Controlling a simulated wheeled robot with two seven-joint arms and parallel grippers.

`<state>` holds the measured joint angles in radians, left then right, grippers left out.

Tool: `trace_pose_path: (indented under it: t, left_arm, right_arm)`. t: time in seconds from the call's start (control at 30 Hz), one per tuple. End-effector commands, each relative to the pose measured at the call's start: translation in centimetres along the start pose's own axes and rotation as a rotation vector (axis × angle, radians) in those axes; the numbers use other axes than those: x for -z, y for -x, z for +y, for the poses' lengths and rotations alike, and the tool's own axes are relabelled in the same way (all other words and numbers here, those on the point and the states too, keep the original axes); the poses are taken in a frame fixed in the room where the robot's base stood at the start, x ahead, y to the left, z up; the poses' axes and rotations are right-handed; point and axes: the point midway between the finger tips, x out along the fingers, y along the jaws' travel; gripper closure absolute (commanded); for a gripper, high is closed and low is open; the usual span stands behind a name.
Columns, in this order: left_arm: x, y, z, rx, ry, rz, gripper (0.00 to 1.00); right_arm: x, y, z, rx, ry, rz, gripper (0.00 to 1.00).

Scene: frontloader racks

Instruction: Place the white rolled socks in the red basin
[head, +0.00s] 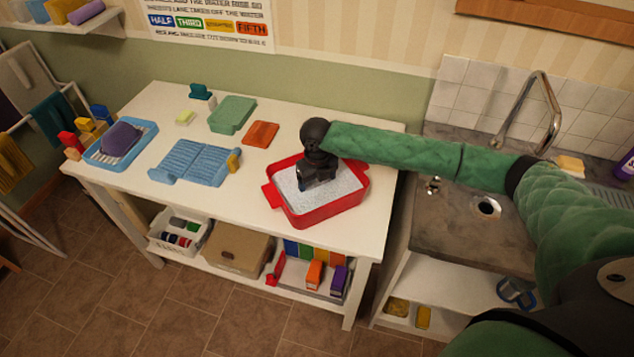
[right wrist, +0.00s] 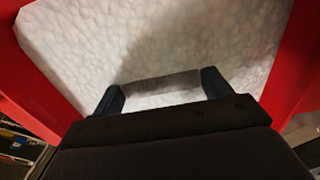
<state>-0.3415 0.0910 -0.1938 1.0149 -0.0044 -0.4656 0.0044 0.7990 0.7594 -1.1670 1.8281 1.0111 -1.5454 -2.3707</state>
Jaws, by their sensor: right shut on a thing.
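The red basin (head: 333,216) stands at the right end of the white table, filled with pale, bubbly suds (head: 345,186). My right gripper (head: 318,186) points down over the middle of the basin, its fingers low at the suds. In the right wrist view its fingers (right wrist: 161,84) stand apart, with a pale grey-white piece (right wrist: 160,91) between them. I take this to be the white rolled socks, mostly hidden and hard to tell from the suds. Red basin walls (right wrist: 298,55) show on both sides there. My left gripper is not in view.
A sink (head: 487,206) and curved tap (head: 545,100) are at the right.

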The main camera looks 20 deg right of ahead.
Motion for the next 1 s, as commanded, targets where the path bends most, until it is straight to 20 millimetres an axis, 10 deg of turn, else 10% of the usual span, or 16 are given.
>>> trace_pose_path:
  t: [0.17,0.2,0.3,0.73,1.0]
  left_arm:
    - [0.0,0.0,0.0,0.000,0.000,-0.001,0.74]
    - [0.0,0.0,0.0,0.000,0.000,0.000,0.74]
    - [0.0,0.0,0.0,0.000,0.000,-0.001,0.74]
    - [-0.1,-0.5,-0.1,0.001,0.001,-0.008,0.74]
    - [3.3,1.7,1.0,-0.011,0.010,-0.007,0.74]
  right_arm:
    - [0.0,-0.3,0.0,0.000,0.000,0.000,0.46]
    - [0.0,-0.2,0.0,0.000,0.000,0.000,0.17]
    - [0.0,-0.2,0.0,0.000,0.000,0.000,0.02]
    - [-0.1,0.6,0.1,-0.002,0.001,-0.002,0.02]
    - [-0.1,4.3,0.0,0.000,0.000,-0.004,0.02]
